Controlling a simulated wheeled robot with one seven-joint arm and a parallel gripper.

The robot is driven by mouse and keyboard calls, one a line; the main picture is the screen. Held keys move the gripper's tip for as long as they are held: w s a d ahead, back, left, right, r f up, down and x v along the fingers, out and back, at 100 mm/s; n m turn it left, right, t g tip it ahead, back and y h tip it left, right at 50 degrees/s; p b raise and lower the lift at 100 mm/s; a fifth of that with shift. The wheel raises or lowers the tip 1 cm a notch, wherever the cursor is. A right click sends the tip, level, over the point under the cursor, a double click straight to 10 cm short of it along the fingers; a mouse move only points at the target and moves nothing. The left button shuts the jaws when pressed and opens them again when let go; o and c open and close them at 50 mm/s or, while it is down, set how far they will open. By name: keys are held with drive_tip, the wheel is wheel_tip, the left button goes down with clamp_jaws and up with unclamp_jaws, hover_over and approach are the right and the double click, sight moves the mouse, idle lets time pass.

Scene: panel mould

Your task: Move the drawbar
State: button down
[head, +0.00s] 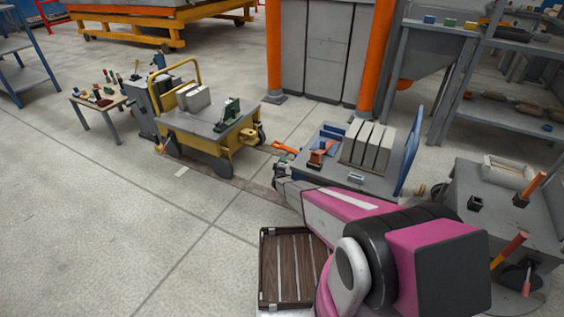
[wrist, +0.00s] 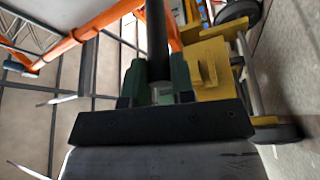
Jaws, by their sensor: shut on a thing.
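My gripper (wrist: 158,90) fills the lower middle of the wrist view, with green fingers on a black base. It is shut on a dark bar (wrist: 156,42), which I take to be the drawbar; the bar runs up and away from the fingers towards the yellow cart. The yellow cart (wrist: 212,70) is at the right of the wrist view and also stands left of centre in the head view (head: 205,128). In the head view my arm hides most of the gripper and the held part of the bar.
A grey trolley (head: 368,180) with upright grey slabs (head: 368,144) stands just beyond my arm. A brown slatted crate (head: 293,265) is on the near floor. A small tool table (head: 98,102) is at the left; orange posts (head: 377,55) stand behind. The left foreground floor is clear.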

drive_tip(key=shift+s, duration=0.1)
drive_tip(key=c, duration=1)
unclamp_jaws()
drive_tip(key=shift+o, duration=0.2)
wheel_tip(320, 180, up, 5)
drive_tip(key=shift+s+f, duration=0.1)
drive_tip(key=s+a+r, duration=0.6)
drive_tip(key=s+a, duration=0.1)
drive_tip(key=a, duration=0.2)
drive_tip(key=shift+r, duration=0.1)
